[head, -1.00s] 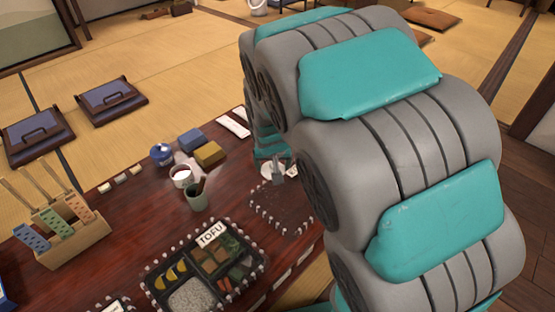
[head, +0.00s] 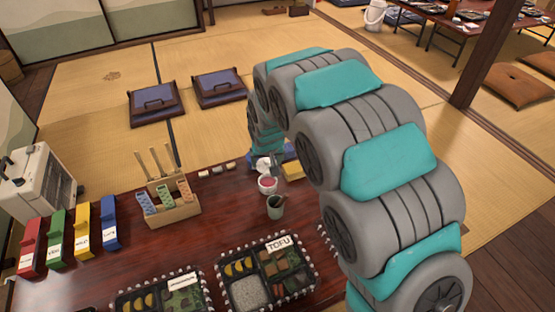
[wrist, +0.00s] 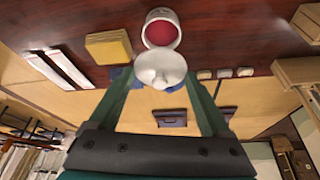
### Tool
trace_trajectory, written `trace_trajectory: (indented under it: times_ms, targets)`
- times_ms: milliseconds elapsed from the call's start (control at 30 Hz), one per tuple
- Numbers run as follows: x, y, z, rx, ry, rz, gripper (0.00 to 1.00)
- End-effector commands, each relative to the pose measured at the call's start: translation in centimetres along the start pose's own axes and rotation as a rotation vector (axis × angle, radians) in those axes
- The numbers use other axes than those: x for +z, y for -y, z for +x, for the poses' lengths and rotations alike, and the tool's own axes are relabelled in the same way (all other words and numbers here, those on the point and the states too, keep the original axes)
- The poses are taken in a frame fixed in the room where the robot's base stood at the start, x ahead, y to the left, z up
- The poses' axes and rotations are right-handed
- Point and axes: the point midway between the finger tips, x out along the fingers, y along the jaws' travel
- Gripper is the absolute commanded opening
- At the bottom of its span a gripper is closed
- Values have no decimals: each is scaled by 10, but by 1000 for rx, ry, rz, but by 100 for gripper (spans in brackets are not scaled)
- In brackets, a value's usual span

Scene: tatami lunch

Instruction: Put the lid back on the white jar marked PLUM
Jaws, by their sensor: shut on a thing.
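The white jar (head: 267,187) stands open on the dark table, with red contents showing. It also shows at the top of the wrist view (wrist: 148,33); I cannot read any marking on it. My gripper (wrist: 162,74) is shut on a white lid with a small knob (wrist: 160,66). In the wrist view the lid appears just below the jar's mouth, overlapping its near rim in the picture. In the head view the lid (head: 262,165) shows just behind the jar; I cannot tell if they touch. My arm hides part of the table there.
A green cup (head: 275,207) stands close in front of the jar. A yellow block (head: 293,171) is to its right, with blue behind. A wooden holder (head: 178,211) stands to the left. Lunch boxes, one marked TOFU (head: 225,293), fill the front.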

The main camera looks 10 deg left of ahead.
Motion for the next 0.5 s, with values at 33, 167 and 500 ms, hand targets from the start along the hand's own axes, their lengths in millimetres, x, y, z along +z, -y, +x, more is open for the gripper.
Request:
trace_trajectory:
  times_ms: [33, 167, 500]
  targets:
    - [1, 0, 2, 0, 1, 0, 29]
    - [4, 0, 8, 1, 1, 0, 29]
    - [16, -1, 35, 1, 3, 1, 29]
